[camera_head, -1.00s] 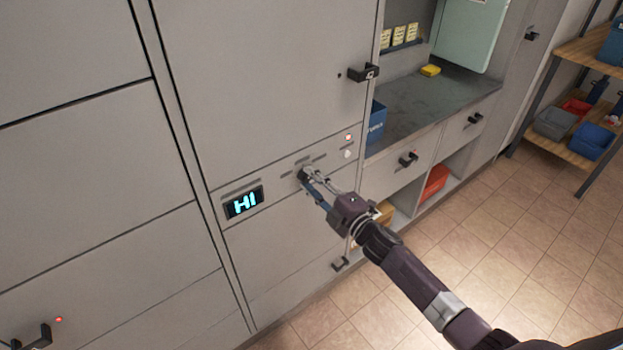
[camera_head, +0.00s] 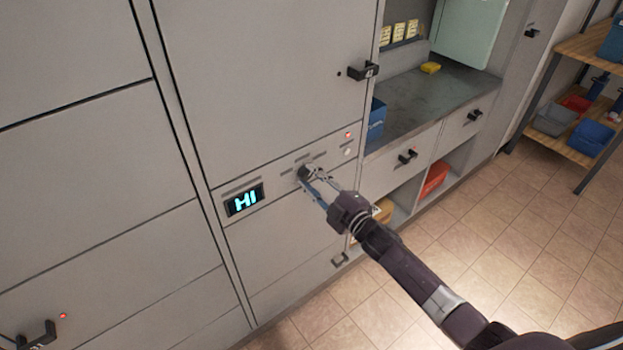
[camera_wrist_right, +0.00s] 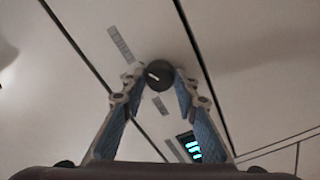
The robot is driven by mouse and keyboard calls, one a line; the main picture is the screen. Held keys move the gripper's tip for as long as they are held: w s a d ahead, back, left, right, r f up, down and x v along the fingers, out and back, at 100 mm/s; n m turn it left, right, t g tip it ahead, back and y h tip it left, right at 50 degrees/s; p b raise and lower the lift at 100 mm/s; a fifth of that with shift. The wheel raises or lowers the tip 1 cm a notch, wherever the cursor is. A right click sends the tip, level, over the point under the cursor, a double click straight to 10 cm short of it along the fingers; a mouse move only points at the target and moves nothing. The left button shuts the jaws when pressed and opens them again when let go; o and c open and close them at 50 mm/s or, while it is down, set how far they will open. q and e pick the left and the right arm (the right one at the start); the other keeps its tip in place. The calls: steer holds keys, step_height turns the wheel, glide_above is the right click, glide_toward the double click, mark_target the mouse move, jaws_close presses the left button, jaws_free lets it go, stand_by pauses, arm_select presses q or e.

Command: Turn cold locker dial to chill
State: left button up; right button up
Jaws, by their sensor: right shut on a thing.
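The cold locker's dial (camera_head: 304,173) is a small dark round knob on the grey panel below the large locker door. In the right wrist view the dial (camera_wrist_right: 159,75) is round and black with a white pointer mark, with short label strips around it. My right gripper (camera_head: 308,178) is at the dial, its fingers on either side of it and shut on it; the fingers also show in the right wrist view (camera_wrist_right: 158,90). A display (camera_head: 244,200) left of the dial reads "HI" in cyan. My left gripper is not in view.
A red light (camera_head: 348,135) and a pale button (camera_head: 347,152) sit right of the dial. A black door handle (camera_head: 363,71) juts out above. A dark counter (camera_head: 420,105) and drawers stand to the right. The tiled floor (camera_head: 440,265) is clear.

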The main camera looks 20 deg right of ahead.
steer(key=o, duration=1.2)
steer(key=v, duration=1.2)
